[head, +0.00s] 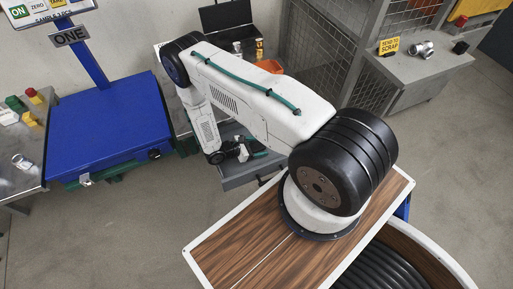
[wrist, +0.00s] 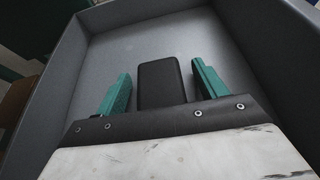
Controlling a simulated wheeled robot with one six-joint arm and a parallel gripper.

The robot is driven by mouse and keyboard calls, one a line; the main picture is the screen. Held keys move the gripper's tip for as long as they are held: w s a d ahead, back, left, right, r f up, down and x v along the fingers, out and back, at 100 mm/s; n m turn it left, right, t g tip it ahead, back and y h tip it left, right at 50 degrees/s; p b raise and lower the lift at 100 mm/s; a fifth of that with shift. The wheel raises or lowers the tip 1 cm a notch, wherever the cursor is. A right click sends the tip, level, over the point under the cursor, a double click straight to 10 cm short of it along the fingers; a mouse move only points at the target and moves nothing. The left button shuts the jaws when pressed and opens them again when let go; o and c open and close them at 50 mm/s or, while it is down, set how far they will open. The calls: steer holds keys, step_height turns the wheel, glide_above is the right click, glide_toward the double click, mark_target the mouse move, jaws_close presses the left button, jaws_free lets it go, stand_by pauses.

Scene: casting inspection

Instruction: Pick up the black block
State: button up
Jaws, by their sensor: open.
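The black block (wrist: 162,82) lies in a grey open drawer (wrist: 235,75) in the wrist view, its near end hidden by my gripper's body. My gripper (wrist: 162,88) is open, with one green finger on each side of the block. A narrow gap shows between the block and each finger, so it is not clasped. In the head view my gripper (head: 252,152) reaches down into the grey drawer (head: 246,176); the block cannot be made out there.
The drawer's walls rise close around my gripper. A blue scale (head: 100,125) stands left, beside a table with small coloured blocks. An orange bin (head: 270,66) and a black open case (head: 228,20) are behind. A grey cabinet (head: 425,70) with metal parts stands back right.

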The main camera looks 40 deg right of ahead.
steer(key=shift+c, duration=0.3)
steer(key=c, duration=1.1)
steer(key=shift+r, duration=0.1)
